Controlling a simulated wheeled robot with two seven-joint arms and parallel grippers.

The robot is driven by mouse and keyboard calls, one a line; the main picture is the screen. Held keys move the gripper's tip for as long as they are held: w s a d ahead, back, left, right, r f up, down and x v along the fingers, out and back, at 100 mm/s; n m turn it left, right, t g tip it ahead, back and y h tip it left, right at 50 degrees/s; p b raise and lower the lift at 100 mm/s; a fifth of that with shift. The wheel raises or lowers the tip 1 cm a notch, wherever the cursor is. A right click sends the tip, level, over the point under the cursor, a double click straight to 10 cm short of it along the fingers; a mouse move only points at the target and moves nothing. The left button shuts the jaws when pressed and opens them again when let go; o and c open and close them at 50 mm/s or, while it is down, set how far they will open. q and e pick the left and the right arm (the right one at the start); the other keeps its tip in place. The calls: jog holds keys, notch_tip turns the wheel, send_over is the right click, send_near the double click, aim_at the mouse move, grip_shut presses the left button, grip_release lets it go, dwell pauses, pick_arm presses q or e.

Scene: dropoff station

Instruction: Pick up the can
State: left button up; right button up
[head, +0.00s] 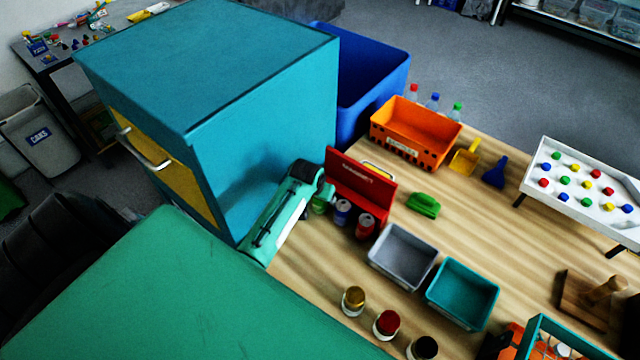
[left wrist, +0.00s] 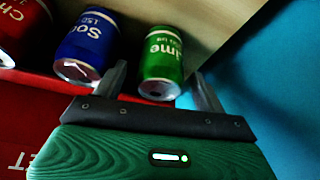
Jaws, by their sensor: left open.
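Three cans stand in a row in front of a red case. The green can labelled "Lime" (head: 319,205) is at the left end, the blue can (head: 342,211) in the middle and the red can (head: 365,226) at the right. My left gripper (left wrist: 160,82) is open, with the green can (left wrist: 162,55) just ahead and between its fingers, not clasped. The blue can (left wrist: 88,45) is left of the fingers, and the red can (left wrist: 22,25) is cut off at the corner. In the head view, the arm partly hides the green can. My right gripper is not in view.
The red case (head: 352,178) rises just behind the cans. A tall teal cabinet (head: 262,150) stands close left of my left arm. A grey bin (head: 402,250), teal bin (head: 465,290) and several jars are nearby. An orange crate (head: 428,125) is farther back.

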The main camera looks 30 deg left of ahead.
pick_arm(q)
jog(key=shift+x, duration=0.8)
jog(key=c, duration=1)
jog(key=shift+r, duration=0.1)
